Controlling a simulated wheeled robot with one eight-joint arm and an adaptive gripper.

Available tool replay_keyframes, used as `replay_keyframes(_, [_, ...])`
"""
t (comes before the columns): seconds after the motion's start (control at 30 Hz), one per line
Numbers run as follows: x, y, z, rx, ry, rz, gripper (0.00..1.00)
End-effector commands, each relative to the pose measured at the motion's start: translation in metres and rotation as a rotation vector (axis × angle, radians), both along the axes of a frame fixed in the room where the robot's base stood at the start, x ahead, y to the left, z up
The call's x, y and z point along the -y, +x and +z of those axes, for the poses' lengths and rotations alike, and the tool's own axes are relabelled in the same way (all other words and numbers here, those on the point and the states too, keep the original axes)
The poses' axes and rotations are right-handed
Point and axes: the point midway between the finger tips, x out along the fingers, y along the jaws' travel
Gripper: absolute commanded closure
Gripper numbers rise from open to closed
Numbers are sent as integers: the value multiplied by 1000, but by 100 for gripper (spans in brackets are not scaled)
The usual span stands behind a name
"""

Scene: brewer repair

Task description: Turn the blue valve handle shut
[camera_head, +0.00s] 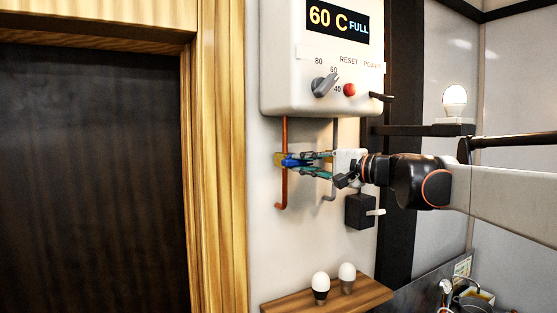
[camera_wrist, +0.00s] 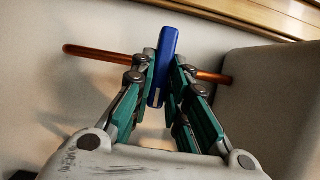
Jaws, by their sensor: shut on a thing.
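The blue valve handle (camera_head: 291,162) is on the copper pipe below the white boiler. My gripper (camera_head: 281,161) reaches in from the right and is shut on the handle. In the wrist view the blue handle (camera_wrist: 166,60) stands between the two green-padded fingers of my gripper (camera_wrist: 168,78). The copper pipe (camera_wrist: 95,53) runs crosswise behind the fingers, with the handle across it there. The valve body is mostly hidden behind the handle and fingers.
The white boiler (camera_head: 290,60) hangs above, its display reading "60 C FULL". A grey pipe (camera_head: 332,188) runs behind my gripper. A black box with a lever (camera_head: 359,211) is below right. A wooden shelf (camera_head: 360,296) with two bulbs is lower down.

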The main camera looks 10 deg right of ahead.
Motion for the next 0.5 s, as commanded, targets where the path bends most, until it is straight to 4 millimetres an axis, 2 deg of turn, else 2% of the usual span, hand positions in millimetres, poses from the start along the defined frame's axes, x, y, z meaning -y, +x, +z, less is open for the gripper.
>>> replay_keyframes(0.3, [0, -1, -1, -1, 0, -1, 100])
replay_keyframes(0.33, [0, -1, -1, -1, 0, -1, 78])
replay_keyframes(0.4, [0, -1, -1, -1, 0, -1, 65])
replay_keyframes(0.5, [0, -1, -1, -1, 0, -1, 65])
